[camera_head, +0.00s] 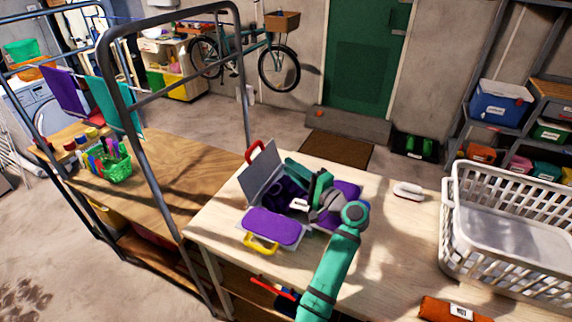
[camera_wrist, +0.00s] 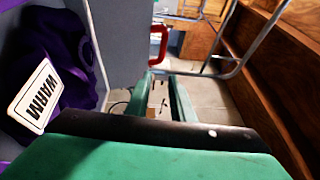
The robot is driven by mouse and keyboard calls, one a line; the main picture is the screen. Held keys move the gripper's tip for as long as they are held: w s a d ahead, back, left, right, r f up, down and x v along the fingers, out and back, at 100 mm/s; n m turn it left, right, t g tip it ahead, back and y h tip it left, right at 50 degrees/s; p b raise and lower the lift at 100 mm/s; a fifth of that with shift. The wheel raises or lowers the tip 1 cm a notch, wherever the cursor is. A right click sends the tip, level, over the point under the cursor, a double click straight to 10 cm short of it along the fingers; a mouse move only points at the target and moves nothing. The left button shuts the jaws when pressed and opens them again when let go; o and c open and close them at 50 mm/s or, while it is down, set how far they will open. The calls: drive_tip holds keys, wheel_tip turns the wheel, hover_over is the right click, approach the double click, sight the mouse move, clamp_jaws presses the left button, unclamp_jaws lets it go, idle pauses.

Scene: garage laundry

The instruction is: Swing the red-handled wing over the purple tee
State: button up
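The red-handled wing (camera_head: 260,176) is a grey panel standing steeply raised at the left of a folding board on the wooden table. Its red handle (camera_head: 256,151) is at the top edge and also shows in the wrist view (camera_wrist: 157,46), beyond my fingertips. The purple tee (camera_head: 278,196) lies bunched in the middle of the board, with a white WARM tag; it shows at left in the wrist view (camera_wrist: 85,75). My teal gripper (camera_head: 303,174) is above the board, right of the wing, partly hiding the tee. Its fingers (camera_wrist: 160,85) look apart, with nothing between them.
A purple panel (camera_head: 272,226) with a yellow handle (camera_head: 260,245) lies at the board's front; another purple panel (camera_head: 348,189) is at its right. A white laundry basket (camera_head: 453,225) stands at right. A metal rail frame (camera_head: 142,150) rises at left.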

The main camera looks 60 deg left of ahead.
drive_tip(key=v, duration=0.7)
drive_tip(key=shift+w+d, duration=0.1)
drive_tip(key=shift+w, duration=0.05)
idle(0.4)
